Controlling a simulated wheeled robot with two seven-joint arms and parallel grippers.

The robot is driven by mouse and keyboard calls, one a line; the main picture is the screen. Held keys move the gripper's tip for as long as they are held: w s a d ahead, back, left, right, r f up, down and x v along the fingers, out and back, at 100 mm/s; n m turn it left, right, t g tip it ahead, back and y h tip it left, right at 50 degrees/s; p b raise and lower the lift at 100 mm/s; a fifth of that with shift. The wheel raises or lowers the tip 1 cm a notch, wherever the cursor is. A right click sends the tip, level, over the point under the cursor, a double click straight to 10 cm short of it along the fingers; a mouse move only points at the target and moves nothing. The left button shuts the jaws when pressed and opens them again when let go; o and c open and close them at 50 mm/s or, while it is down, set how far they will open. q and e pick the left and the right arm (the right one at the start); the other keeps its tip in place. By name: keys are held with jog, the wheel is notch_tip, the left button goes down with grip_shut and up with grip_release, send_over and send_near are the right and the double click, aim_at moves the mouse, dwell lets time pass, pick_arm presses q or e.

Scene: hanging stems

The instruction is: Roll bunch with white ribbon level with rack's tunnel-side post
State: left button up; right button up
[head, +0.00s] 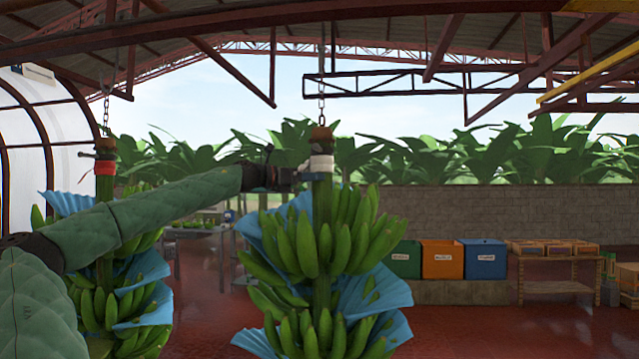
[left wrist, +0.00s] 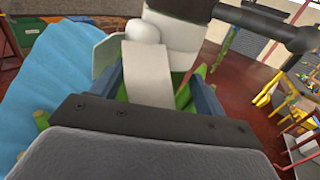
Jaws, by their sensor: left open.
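The bunch with the white ribbon (head: 321,163) hangs from a chain in the middle of the head view, its green fruit layered with blue sheets. The white ribbon is wrapped around the top of its stem. My left gripper (head: 296,177) is at the stem, level with the ribbon's lower part. In the left wrist view the white ribbon (left wrist: 150,82) lies between the two open fingers, with green stem partly hidden behind it. I cannot tell whether the fingers touch it. I cannot pick out the rack's tunnel-side post for certain. My right gripper is not in view.
A second bunch with a red ribbon (head: 104,168) hangs at the left, partly behind my left arm. The white arched tunnel (head: 30,130) is at the far left. Green, orange and blue bins (head: 442,259) and a wooden stand (head: 548,284) are at the back right. Red floor is open between.

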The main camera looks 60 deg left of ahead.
pick_arm(q)
jog(key=shift+s+a, duration=0.1)
jog(key=shift+s, duration=1.25)
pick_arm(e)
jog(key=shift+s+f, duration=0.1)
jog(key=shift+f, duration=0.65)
